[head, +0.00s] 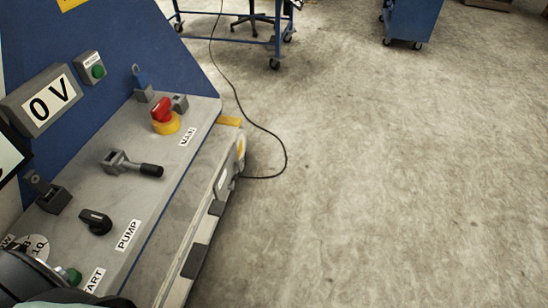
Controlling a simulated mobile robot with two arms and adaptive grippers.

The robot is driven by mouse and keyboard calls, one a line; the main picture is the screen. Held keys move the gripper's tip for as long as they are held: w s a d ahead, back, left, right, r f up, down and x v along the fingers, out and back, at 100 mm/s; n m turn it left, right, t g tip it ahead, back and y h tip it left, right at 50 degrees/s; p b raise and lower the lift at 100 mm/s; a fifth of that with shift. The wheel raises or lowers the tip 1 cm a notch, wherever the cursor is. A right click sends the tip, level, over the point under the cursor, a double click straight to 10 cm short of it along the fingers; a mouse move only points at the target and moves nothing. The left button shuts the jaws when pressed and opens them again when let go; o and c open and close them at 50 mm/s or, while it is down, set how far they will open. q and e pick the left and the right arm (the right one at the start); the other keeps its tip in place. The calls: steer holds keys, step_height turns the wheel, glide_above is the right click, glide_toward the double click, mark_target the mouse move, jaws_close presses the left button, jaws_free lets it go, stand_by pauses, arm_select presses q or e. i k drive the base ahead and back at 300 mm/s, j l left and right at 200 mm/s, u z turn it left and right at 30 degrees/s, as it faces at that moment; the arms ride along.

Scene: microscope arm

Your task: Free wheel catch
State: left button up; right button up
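I cannot pick out a wheel catch for certain. The closest parts are on the grey sloping control panel (165,215) at the left. A black-handled lever (135,165) lies on its side in a grey bracket there. A red switch handle on a yellow base (165,116) sits above it by the MAIN label. The cart's castors (274,63) show at the top, too small to make out any catch. A dark rounded part at the bottom left corner seems to be my own arm. Neither gripper shows.
The panel also has a black PUMP knob (95,221), a green START button (73,275) and a 0 V display (51,100). A black cable (284,150) lies on the floor. A blue cabinet (411,20) stands at the back. The floor at the right is clear.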

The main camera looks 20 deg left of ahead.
mark_target(234, 181)
steer(key=i, duration=0.65)
steer(key=i+l+u, duration=0.15)
steer(key=i, duration=1.1)
steer(key=i+l+u, duration=0.1)
steer(key=i+u, duration=0.3)
steer(key=i+l+u, duration=0.15)
steer(key=u, duration=0.3)
steer(key=i+l+u, duration=0.25)
steer(key=u, duration=0.15)
steer(key=i+l+u, duration=0.25)
steer(key=u, duration=0.2)
steer(key=i+l+u, duration=0.1)
steer(key=l+u, duration=0.3)
